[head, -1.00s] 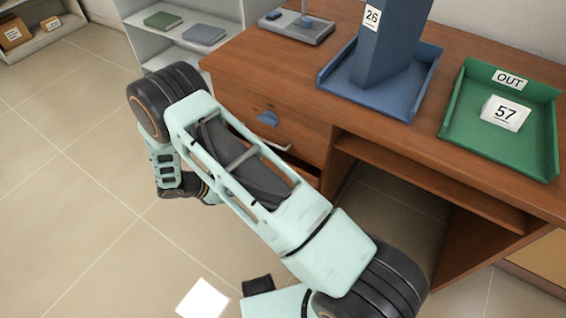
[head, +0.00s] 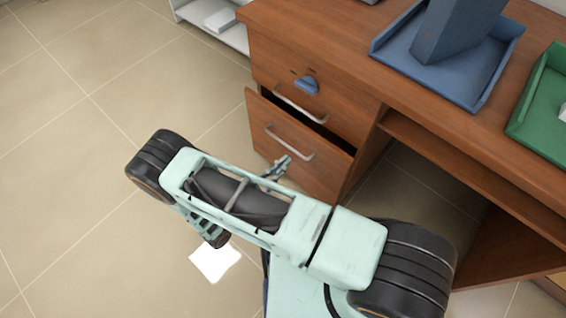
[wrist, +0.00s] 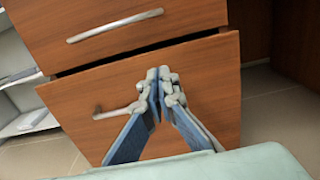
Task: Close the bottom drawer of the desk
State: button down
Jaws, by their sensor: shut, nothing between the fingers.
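The wooden desk (head: 440,150) has a bottom drawer (head: 308,172) that stands partly open, with a dark gap above its front. Its silver bar handle (head: 290,143) is visible. In the wrist view the bottom drawer's front (wrist: 212,90) fills the middle, with the gap along its upper edge and its handle (wrist: 115,112) at left. In the wrist view my gripper (wrist: 163,78) is shut and empty, to the right of the handle. Whether its tips touch the front cannot be told.
The closed drawer (head: 330,110) above has a silver handle and a blue piece on its front. A blue tray (head: 475,98) and a green tray (head: 525,135) sit on the desktop. A grey shelf (head: 225,30) stands behind. Open tiled floor (head: 80,180) lies at left.

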aim_at(311, 136)
jog(key=b+x, duration=0.1)
jog(key=x, duration=0.9)
jog(key=shift+w+d, duration=0.1)
jog(key=shift+d, duration=0.05)
jog(key=shift+b+x, duration=0.45)
jog(key=shift+x, duration=0.95)
